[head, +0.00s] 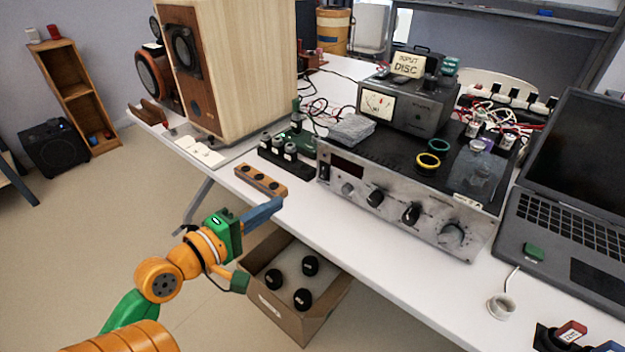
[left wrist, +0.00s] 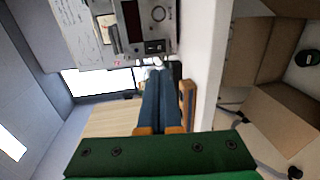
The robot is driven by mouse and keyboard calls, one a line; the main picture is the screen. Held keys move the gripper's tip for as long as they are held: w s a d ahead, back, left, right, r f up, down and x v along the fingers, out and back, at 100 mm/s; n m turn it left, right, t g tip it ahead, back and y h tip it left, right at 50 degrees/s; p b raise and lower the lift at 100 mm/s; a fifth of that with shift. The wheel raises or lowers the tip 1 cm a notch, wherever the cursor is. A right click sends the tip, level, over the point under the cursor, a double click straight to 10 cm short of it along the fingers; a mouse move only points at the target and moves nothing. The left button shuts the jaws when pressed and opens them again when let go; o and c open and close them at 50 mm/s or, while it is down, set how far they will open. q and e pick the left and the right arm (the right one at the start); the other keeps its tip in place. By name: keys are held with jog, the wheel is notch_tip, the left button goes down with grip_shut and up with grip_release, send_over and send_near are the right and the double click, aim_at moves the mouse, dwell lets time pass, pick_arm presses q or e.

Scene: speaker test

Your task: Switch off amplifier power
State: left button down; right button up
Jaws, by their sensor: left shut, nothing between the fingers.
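The amplifier (head: 395,216) is a wide unit with a silver front, several knobs and a dark display, on the white table. A small black rocker switch (head: 324,171) sits at the left end of its front. In the left wrist view the amplifier front (left wrist: 134,22) is at the top, with the black switch (left wrist: 154,47) just beyond my fingertips. My left gripper (head: 279,203) has blue fingers, shut and empty, at the table's front edge, left of and apart from the amplifier. Its fingertips (left wrist: 160,72) point toward the switch. The switch's position is too small to tell. My right gripper is not in view.
A wooden block with black knobs (head: 261,180) lies close behind my left fingers. A big wooden speaker (head: 245,75) stands at the back left. A cardboard box (head: 318,322) with black round items is below the table edge. A laptop (head: 570,190) is at right.

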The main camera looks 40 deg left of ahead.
aim_at(321, 176)
pick_arm(q)
jog(key=w, duration=0.4)
jog(key=w+f, duration=0.1)
jog(key=w, duration=0.3)
jog(key=w+d, duration=0.1)
jog(key=w, duration=0.3)
jog(key=shift+w+f, duration=0.15)
jog(key=shift+f, duration=0.25)
